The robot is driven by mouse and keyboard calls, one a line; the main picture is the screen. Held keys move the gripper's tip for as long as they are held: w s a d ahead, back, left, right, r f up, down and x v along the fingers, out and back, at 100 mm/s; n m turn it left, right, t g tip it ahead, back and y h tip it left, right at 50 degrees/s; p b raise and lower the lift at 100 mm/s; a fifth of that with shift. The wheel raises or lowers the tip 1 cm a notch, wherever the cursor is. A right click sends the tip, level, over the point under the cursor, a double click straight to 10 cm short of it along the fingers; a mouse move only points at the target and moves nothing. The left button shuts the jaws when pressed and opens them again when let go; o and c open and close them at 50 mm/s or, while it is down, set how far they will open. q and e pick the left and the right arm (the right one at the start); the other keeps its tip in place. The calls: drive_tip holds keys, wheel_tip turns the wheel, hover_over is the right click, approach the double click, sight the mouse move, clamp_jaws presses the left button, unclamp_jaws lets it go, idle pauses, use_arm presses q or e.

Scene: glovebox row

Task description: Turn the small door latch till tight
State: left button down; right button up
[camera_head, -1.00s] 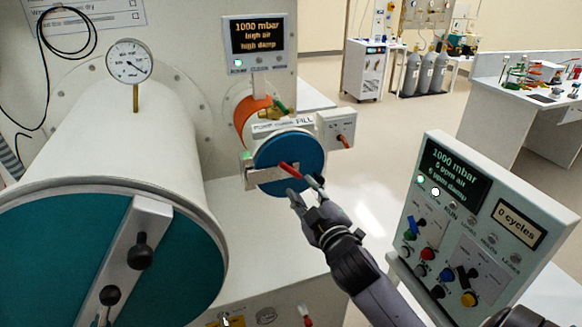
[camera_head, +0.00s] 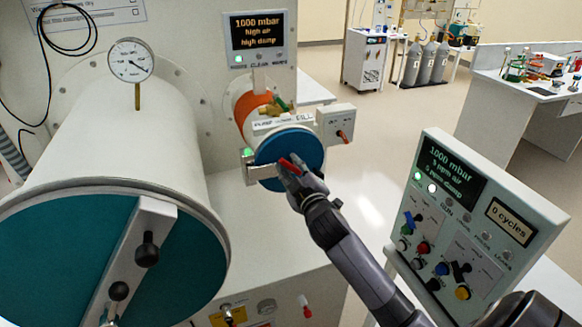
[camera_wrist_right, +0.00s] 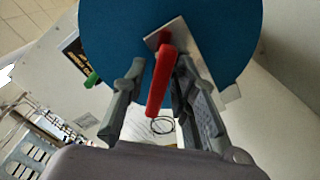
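The small door (camera_head: 305,145) is a blue disc on the end of the small antechamber. A metal latch bar (camera_head: 262,172) crosses it, with a red latch handle (camera_head: 288,166) near its middle. In the right wrist view the red handle (camera_wrist_right: 160,82) stands between the two fingers of my right gripper (camera_wrist_right: 158,88). The left finger is clearly apart from it. The right finger is very close, and I cannot tell if it touches. In the head view my right gripper (camera_head: 293,178) partly covers the door and latch. My left gripper is not in view.
A large teal door (camera_head: 60,245) with a clamp bar and black knobs is at the left. A control panel (camera_head: 475,205) with knobs stands right of my right arm. A small switch box (camera_head: 337,122) sits beside the small chamber.

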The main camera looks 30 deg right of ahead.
clamp_jaws()
drive_tip(key=shift+m, duration=0.3)
drive_tip(key=m+p, duration=0.1)
drive_tip(key=m, duration=0.2)
drive_tip(key=shift+d+r+m, duration=0.1)
drive_tip(key=shift+m, duration=0.2)
drive_tip(key=m+p, duration=0.1)
drive_tip(key=m, duration=0.2)
drive_tip(key=shift+m, duration=0.3)
drive_tip(key=m+p, duration=0.2)
drive_tip(key=m, duration=0.3)
drive_tip(key=shift+d, duration=0.2)
drive_tip(key=m+p, duration=0.1)
drive_tip(key=m, duration=0.4)
drive_tip(key=shift+s+d, duration=0.1)
drive_tip(key=shift+m, duration=0.3)
